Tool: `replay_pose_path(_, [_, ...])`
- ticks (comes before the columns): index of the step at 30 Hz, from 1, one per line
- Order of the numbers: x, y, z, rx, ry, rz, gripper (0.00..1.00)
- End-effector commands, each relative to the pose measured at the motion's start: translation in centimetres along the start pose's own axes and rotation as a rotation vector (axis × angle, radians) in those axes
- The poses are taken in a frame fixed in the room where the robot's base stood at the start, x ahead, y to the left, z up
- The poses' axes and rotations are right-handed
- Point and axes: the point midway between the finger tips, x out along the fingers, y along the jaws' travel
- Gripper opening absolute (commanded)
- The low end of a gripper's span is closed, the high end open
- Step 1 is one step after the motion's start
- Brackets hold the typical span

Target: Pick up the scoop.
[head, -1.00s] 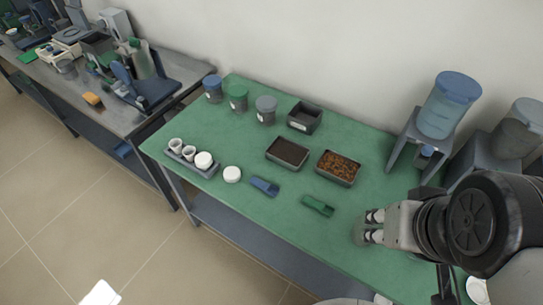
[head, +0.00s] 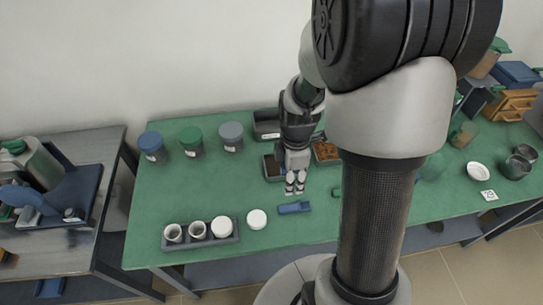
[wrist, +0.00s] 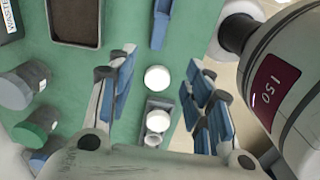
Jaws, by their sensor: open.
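A blue scoop (head: 294,207) lies on the green-topped table near its front edge, right of a round white lid. It also shows at the top of the wrist view (wrist: 160,22), partly cut off. A green scoop (head: 337,191) lies further right in the head view, mostly hidden behind my arm. My gripper (head: 294,183) points down over the table, just behind the blue scoop in the head view. In the wrist view its blue-padded fingers (wrist: 162,68) are spread apart with nothing held between them. Its exact height above the table is hard to tell.
The white lid (head: 257,219) and a grey rack (head: 204,242) with white cups stand left of the blue scoop. Several jars (head: 192,148) stand at the back left. Trays with dark (head: 271,169) and brown (head: 327,153) contents lie behind my gripper. The table's left middle is clear.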

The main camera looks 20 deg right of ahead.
Motion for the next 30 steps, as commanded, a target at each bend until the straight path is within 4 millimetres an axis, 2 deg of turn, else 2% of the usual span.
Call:
replay_pose_path(5, [2.9, 0.0, 0.2, -0.024, 0.000, -0.010, 0.47])
replay_pose_path(15, [10.3, 0.0, 0.1, -0.022, 0.000, -0.009, 0.47])
replay_pose_path(18, [11.7, 0.0, 0.1, -0.022, 0.000, -0.008, 0.47])
replay_pose_path(26, [13.1, 0.1, 0.2, -0.022, 0.000, -0.006, 0.47])
replay_pose_path(30, [14.8, 0.3, 0.3, -0.021, 0.000, -0.008, 0.47])
